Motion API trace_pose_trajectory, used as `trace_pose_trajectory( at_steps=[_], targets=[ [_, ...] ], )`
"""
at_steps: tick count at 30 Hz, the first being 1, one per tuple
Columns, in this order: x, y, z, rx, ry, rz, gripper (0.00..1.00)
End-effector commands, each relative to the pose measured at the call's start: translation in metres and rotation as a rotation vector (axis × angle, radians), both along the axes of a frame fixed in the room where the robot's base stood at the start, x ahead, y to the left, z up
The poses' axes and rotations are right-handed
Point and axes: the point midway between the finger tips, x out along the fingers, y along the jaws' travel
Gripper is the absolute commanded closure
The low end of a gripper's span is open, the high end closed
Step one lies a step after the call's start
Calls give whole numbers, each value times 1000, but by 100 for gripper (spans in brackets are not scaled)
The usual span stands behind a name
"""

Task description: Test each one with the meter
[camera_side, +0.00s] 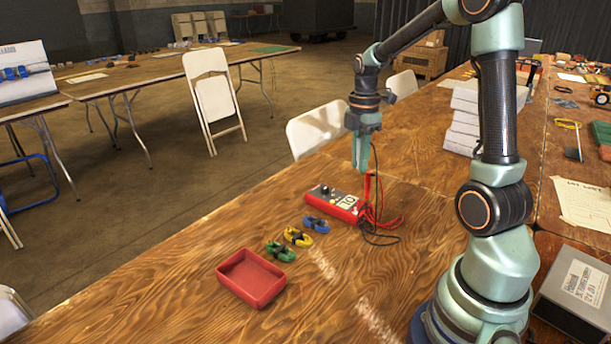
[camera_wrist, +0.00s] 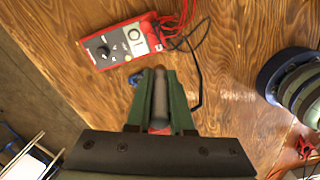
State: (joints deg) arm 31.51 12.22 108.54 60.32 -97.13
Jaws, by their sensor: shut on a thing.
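The red meter (camera_side: 337,203) lies on the wooden table with its grey dial face up; it also shows in the wrist view (camera_wrist: 122,45). My gripper (camera_side: 362,168) is above the table by the meter's right end, shut on a dark grey rod (camera_wrist: 158,98) that looks like a meter probe, with a black lead beside it. A red upright piece (camera_side: 367,187) shows just below my gripper; I cannot tell if they touch.
A red tray (camera_side: 222,274) sits empty at the front left, past the green coil. Red leads (camera_side: 383,217) and a black lead lie loose right of the meter. White boxes (camera_side: 462,130) are stacked farther back. The table in front of the coils is clear.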

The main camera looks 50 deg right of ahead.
Motion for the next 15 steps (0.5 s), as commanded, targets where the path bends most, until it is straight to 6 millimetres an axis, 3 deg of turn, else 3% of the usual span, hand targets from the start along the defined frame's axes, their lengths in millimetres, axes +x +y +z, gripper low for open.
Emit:
trace_pose_trajectory(
  at_steps=[3,7,12,15],
  targets=[
    [1,-1,32,-4,-6,0,100],
    [1,0,58,-3,-4,0,100],
    [1,0,78,0,-1,0,100],
    [5,2,79,0,1,4,100]
  ],
)
